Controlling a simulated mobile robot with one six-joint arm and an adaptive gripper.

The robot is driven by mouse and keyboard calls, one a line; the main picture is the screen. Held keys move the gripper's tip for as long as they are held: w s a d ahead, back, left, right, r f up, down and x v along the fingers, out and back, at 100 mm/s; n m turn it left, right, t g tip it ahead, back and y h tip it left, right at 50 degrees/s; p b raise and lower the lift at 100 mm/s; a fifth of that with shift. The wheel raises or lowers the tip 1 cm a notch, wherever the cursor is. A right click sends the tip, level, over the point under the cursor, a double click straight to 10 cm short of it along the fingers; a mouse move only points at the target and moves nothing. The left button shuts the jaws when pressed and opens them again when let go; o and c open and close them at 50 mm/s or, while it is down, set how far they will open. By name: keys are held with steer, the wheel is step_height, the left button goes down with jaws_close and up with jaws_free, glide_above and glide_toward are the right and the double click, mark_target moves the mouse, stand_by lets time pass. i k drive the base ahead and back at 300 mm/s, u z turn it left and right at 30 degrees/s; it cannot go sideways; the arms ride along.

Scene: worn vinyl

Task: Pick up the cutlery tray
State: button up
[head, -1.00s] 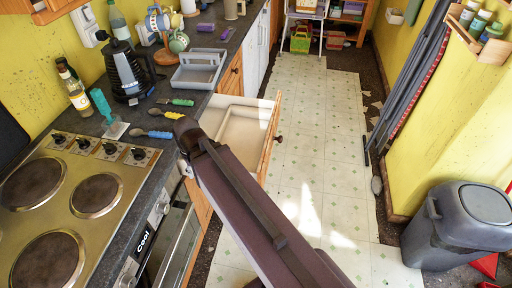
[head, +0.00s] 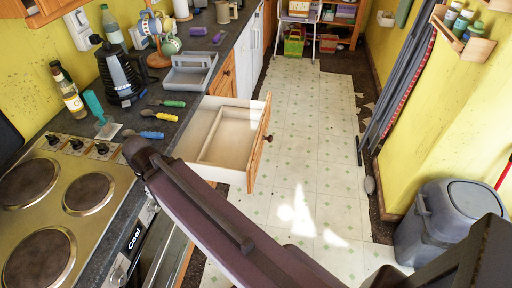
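A grey tray with a raised handle and compartments (head: 172,82) sits on the dark worktop, left of and behind an open drawer; I take it to be the cutlery tray. The open drawer (head: 262,150) has pale walls and a wooden front, and a pale rectangular frame or inset (head: 203,146) shows inside it. I cannot tell whether that is a separate tray. My arm link crosses the lower middle, its end in front of the drawer's near left corner. My gripper's fingers are not visible.
Cutlery with green (head: 174,103), yellow and blue handles lies on the worktop near the hob (head: 60,200). A black kettle (head: 118,75), bottles and a mug tree stand behind. A grey bin (head: 450,215) stands right. The tiled floor (head: 310,140) between is mostly clear.

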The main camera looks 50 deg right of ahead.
mark_target(191, 71)
steer(key=u, duration=0.1)
steer(key=k, duration=1)
steer(key=z, duration=1.15)
steer(key=i, duration=1.05)
steer(key=u, duration=0.1)
